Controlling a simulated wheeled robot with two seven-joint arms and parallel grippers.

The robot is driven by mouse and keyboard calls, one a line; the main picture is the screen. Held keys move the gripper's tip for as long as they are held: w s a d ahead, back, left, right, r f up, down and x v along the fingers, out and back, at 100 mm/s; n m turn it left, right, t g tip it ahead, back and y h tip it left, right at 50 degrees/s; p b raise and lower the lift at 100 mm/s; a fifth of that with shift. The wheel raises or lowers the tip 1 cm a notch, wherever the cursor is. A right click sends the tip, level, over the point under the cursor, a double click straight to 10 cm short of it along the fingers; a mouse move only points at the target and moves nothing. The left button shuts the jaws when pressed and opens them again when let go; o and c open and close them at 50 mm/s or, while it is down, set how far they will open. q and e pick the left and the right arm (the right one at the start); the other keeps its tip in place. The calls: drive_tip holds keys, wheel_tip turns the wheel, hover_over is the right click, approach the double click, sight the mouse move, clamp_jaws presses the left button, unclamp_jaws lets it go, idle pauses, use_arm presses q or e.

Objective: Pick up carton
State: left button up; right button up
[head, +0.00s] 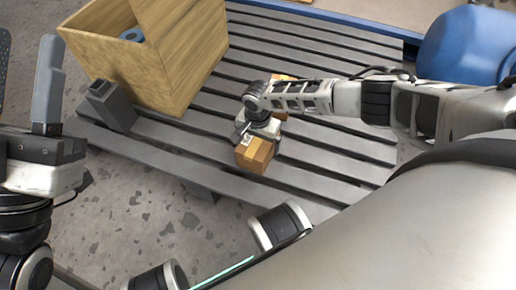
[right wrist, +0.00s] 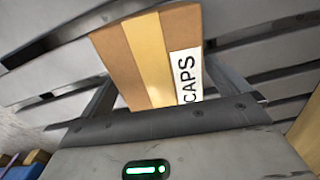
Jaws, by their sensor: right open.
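A small brown carton (head: 255,155) with a lighter tape strip lies on the grey slatted pallet in the head view. In the right wrist view the carton (right wrist: 140,60) shows a white label reading "CAPS". My right gripper (head: 262,132) is over the carton, partly hiding it. In the right wrist view its open fingers (right wrist: 170,95) stand on either side of the carton's near end; contact is not clear. My left gripper (head: 40,110) is at the left edge, away from the carton; one upright finger shows clearly and its opening cannot be judged.
An open wooden crate (head: 185,60) with a blue ring-like thing inside stands at the pallet's back left. A grey block-like post (head: 112,108) stands beside it. More brown material (head: 283,77) shows behind my right wrist. A blue barrel (head: 462,48) is at upper right. Front-right slats are clear.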

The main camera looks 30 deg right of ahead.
drive_tip(key=c, duration=1.2)
drive_tip(key=shift+r, duration=0.1)
drive_tip(key=shift+c, duration=0.4)
drive_tip(key=shift+r, duration=0.1)
